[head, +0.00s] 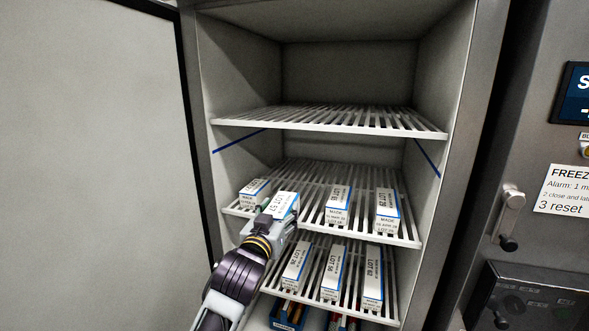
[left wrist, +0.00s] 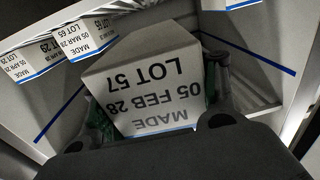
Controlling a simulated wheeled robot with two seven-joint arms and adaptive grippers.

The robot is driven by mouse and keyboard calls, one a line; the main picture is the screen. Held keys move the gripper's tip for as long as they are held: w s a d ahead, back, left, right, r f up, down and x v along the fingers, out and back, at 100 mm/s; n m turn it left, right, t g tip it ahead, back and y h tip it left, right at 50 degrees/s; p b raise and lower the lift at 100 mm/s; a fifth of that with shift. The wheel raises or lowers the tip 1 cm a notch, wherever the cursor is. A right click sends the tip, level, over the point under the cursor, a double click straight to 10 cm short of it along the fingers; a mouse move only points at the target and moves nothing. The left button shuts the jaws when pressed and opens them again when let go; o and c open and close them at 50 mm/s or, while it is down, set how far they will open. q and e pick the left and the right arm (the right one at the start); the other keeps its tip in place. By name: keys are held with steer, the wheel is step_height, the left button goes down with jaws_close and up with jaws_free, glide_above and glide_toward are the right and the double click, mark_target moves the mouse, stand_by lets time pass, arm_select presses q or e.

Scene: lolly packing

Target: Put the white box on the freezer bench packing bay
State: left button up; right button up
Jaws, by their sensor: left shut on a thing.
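A white box (head: 286,204) with a blue edge stripe is in my left gripper (head: 270,224), at the front left of the freezer's middle shelf. In the left wrist view the held white box (left wrist: 140,75) reads LOT 57, 05 FEB 28. My left gripper (left wrist: 157,108) is shut on it, with a finger on each side. I cannot tell whether the box touches the shelf. No freezer bench or packing bay shows in these views. My right gripper is not in view.
Other white boxes stand on the middle shelf (head: 312,222), one (head: 254,187) close to the held box. Several more lie on the lower shelf (head: 318,296). The upper wire shelf (head: 330,122) is empty. The open door (head: 95,170) is at left.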

arm_select(q)
steer(key=s+a+f+n+y, duration=0.1)
steer(key=s+a+f, duration=0.1)
steer(key=a+f, duration=0.4)
steer(key=s+a+f+n+y, duration=0.1)
steer(key=a+f, duration=0.5)
steer(key=f, duration=0.6)
steer(key=s+a+f+n+y, duration=0.1)
steer(key=s+a+f+y, duration=0.1)
steer(key=s+a+f, duration=0.3)
step_height(320, 180, down, 4)
steer(key=shift+a+r+t+y, duration=0.1)
steer(key=shift+a+t+y, duration=0.2)
steer(key=shift+a, duration=0.2)
steer(key=shift+s, duration=0.1)
